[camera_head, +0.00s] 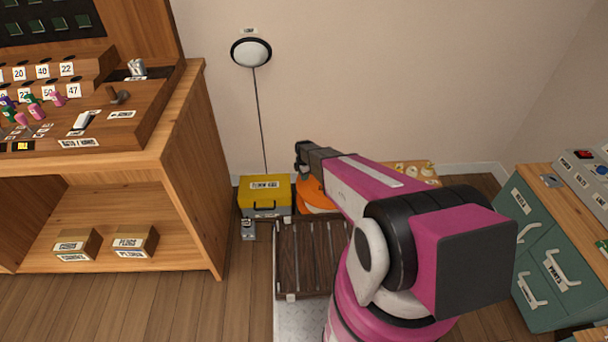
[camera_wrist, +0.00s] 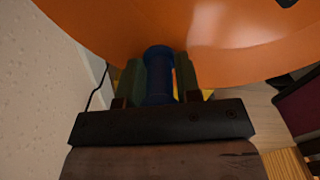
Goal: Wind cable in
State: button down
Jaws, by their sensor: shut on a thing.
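An orange cable reel (camera_head: 311,196) stands on the floor by the wall, partly hidden behind my arm. In the wrist view its round orange face (camera_wrist: 230,45) fills the top. A blue handle (camera_wrist: 158,75) sticks out from that face. My gripper (camera_wrist: 160,82) has a finger on each side of the handle and is shut on it. In the head view my gripper (camera_head: 301,158) is above the reel's left side. A thin dark cable (camera_head: 260,120) hangs from the round wall lamp (camera_head: 251,52) down behind a yellow box. Whether any cable is on the reel is hidden.
The yellow box (camera_head: 264,207) stands just left of the reel. A dark slatted wooden piece (camera_head: 291,285) lies in front of it. A wooden workbench (camera_head: 190,130) stands at left, and a green drawer cabinet (camera_head: 530,265) at right. Some bare floor shows at lower left.

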jog(key=shift+s, duration=0.15)
jog(key=c, duration=1)
grip_release()
jog(key=shift+d, duration=0.1)
jog(key=shift+o, duration=0.2)
notch_tip(320, 180, up, 11)
jog(key=shift+f, duration=0.1)
